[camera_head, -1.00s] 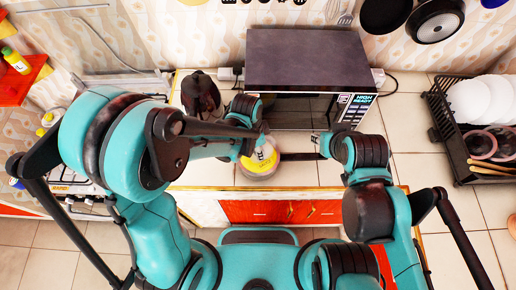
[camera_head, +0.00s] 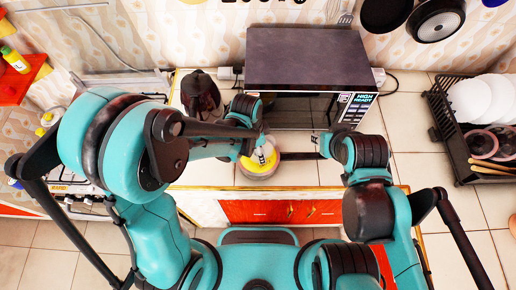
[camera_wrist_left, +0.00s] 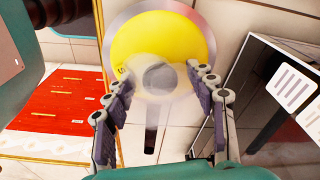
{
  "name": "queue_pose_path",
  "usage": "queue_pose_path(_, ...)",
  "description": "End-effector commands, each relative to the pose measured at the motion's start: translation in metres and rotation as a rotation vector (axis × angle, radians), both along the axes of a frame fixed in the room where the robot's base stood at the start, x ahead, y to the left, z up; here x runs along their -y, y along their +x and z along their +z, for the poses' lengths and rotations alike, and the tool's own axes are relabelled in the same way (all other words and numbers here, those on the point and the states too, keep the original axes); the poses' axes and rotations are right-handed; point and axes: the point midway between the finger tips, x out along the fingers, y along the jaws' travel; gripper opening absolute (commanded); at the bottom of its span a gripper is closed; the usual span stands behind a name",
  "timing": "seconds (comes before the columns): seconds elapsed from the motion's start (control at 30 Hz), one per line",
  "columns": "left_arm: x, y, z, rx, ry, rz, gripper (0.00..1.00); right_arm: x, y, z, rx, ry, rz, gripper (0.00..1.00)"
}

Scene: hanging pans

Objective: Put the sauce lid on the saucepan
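The saucepan (camera_head: 258,172) is a round grey pan with a yellow inside. It sits on the counter in front of the microwave, its dark handle (camera_head: 299,156) pointing right. In the left wrist view its yellow disc (camera_wrist_left: 150,37) shows inside a silvery rim. A translucent lid (camera_wrist_left: 150,97) with a dark round knob lies between the two spread fingers of my left gripper (camera_wrist_left: 160,92), which appear to hold it by its sides. It overlaps part of the pan and the handle. My right gripper (camera_head: 320,143) is at the handle's end; its fingers are too small to read.
The microwave (camera_head: 305,60) stands right behind the pan. A dark kettle-like object (camera_head: 200,95) is at its left. A dish rack (camera_head: 455,140) with plates stands at the right. Counter tiles between microwave and rack are clear.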

Motion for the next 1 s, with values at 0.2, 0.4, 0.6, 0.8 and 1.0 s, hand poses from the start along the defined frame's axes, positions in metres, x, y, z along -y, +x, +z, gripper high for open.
queue_pose_path(0.2, 0.000, 0.000, 0.004, 0.000, 0.000, 0.000, 0.56, 0.000, 0.000, 0.000, 0.000, 0.000, 0.000, 0.32)
queue_pose_path(0.4, -0.004, -0.002, 0.033, 0.000, 0.000, 0.001, 0.56, 0.000, 0.000, 0.000, 0.000, 0.000, 0.000, 0.32)
queue_pose_path(0.6, -0.009, -0.003, 0.076, 0.000, 0.000, 0.001, 0.56, 0.000, 0.000, 0.000, 0.000, 0.000, 0.000, 0.32)
queue_pose_path(0.8, -0.013, -0.004, 0.106, 0.000, 0.000, 0.000, 0.56, 0.000, 0.000, 0.000, 0.000, 0.000, 0.000, 0.32)
queue_pose_path(1.0, -0.014, -0.004, 0.119, 0.000, 0.000, 0.000, 0.56, 0.000, 0.000, 0.000, 0.000, 0.000, 0.000, 0.32)
